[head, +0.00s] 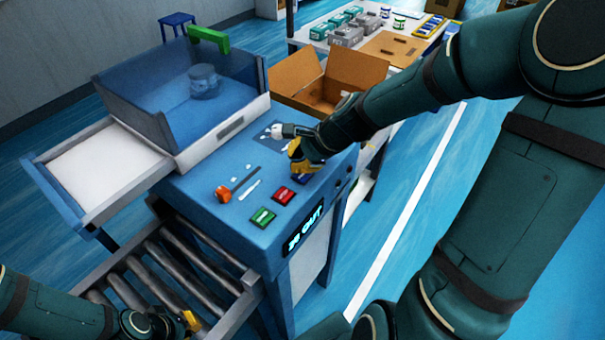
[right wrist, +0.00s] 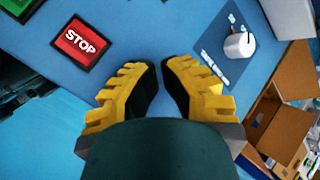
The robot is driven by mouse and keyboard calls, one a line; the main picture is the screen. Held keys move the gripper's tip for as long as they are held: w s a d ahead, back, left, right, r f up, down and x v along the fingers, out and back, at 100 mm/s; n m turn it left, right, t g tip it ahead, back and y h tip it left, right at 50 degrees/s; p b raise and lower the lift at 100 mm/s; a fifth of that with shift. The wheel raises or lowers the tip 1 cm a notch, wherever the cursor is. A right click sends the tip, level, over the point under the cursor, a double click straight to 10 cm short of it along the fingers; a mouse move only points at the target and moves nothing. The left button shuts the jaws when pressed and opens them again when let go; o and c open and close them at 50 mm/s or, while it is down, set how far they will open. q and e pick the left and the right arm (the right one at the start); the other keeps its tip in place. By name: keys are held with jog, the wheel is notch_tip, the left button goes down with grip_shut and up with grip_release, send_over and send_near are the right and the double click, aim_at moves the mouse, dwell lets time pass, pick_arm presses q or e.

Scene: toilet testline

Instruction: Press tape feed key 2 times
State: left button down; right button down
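My right gripper (head: 301,165) is over the blue machine top, near the row of keys. In the right wrist view its yellow fingers (right wrist: 161,68) lean together at the tips, with a thin gap and nothing held. A dark bluish key (head: 304,178) shows partly beneath it in the head view; its label cannot be read. The red key (head: 284,196) reads STOP in the right wrist view (right wrist: 80,42). The green key (head: 263,217) lies beside it. No key labelled tape feed is readable. My left gripper (head: 188,321) is at the bottom left, its opening unclear.
A white roll-like part (right wrist: 240,45) stands on a dark panel beside the right gripper. A clear blue guard box (head: 180,95) and an open cardboard box (head: 335,75) stand behind. Metal rollers (head: 165,265) run in front.

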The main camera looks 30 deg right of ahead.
jog(key=shift+f, duration=0.35)
jog(key=shift+f+b, duration=0.4)
jog(key=shift+b, duration=0.15)
dwell(0.3)
jog(key=shift+r, duration=0.1)
jog(key=shift+r+p, duration=0.75)
jog(key=shift+p, duration=0.05)
jog(key=shift+r, duration=0.1)
notch_tip(320, 180, up, 5)
jog(key=p, duration=0.5)
dwell(0.8)
